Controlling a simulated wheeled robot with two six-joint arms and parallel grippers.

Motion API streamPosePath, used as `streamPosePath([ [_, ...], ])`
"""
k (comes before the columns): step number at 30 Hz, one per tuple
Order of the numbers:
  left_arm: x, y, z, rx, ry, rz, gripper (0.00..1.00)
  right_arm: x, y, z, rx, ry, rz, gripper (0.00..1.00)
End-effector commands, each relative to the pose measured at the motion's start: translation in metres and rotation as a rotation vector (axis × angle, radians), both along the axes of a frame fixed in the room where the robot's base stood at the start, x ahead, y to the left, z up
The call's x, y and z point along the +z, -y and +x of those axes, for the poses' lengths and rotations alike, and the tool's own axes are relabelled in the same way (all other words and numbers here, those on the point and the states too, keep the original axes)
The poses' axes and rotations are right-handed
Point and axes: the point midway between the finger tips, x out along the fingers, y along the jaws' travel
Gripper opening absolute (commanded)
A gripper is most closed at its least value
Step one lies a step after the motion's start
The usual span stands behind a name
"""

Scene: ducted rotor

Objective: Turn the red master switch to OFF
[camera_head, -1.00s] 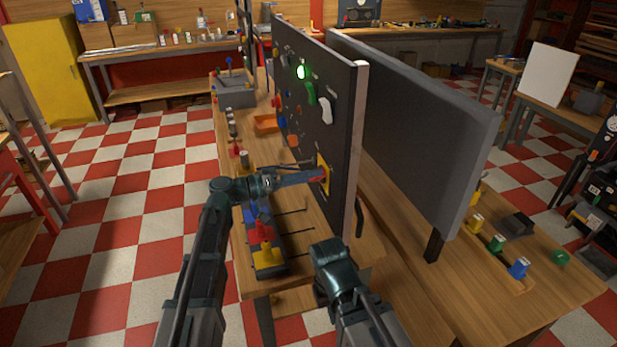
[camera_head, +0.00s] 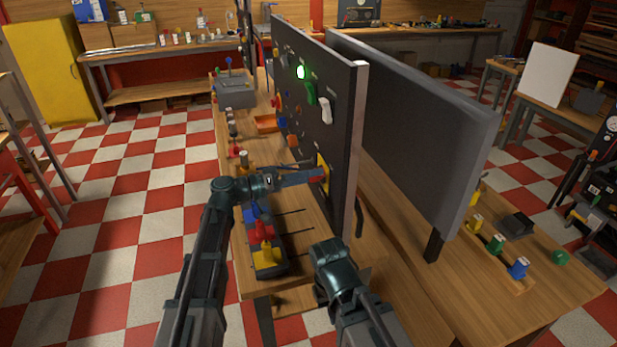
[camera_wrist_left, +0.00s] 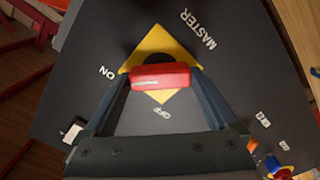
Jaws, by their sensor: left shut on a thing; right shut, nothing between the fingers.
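The red master switch handle (camera_wrist_left: 161,77) sits on a yellow diamond plate (camera_wrist_left: 162,97) on the dark panel. In the left wrist view, "ON" is printed left of the plate and "OFF" below it. My left gripper (camera_wrist_left: 161,80) is shut on the red handle, one finger at each end. In the head view, my left gripper (camera_head: 318,175) reaches the near end of the panel (camera_head: 345,150), where the yellow plate (camera_head: 325,180) is partly hidden. My right gripper (camera_head: 325,250) is low in front of the bench, empty and shut, its fingertips hard to see.
A green lamp (camera_head: 301,72) glows on the panel, near a green switch (camera_head: 311,94) and a white switch (camera_head: 326,110). A box with blue, red and yellow handles (camera_head: 265,257) stands on the bench below my left wrist. A grey panel (camera_head: 420,130) stands behind.

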Motion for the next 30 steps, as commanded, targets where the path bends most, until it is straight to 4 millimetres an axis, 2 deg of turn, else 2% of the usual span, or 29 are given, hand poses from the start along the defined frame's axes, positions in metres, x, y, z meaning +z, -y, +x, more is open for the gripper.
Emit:
streamPosePath([
  [8, -0.0004, -0.0003, 0.0000, 0.001, -0.174, -0.054, 0.37, 0.0000, 0.0000, 0.0000, 0.000, 0.000, 0.000, 0.00],
  [30, -0.0006, -0.0005, 0.0000, 0.002, -0.840, -0.271, 0.37, -0.0001, 0.0000, 0.0000, 0.000, 0.000, 0.000, 0.00],
])
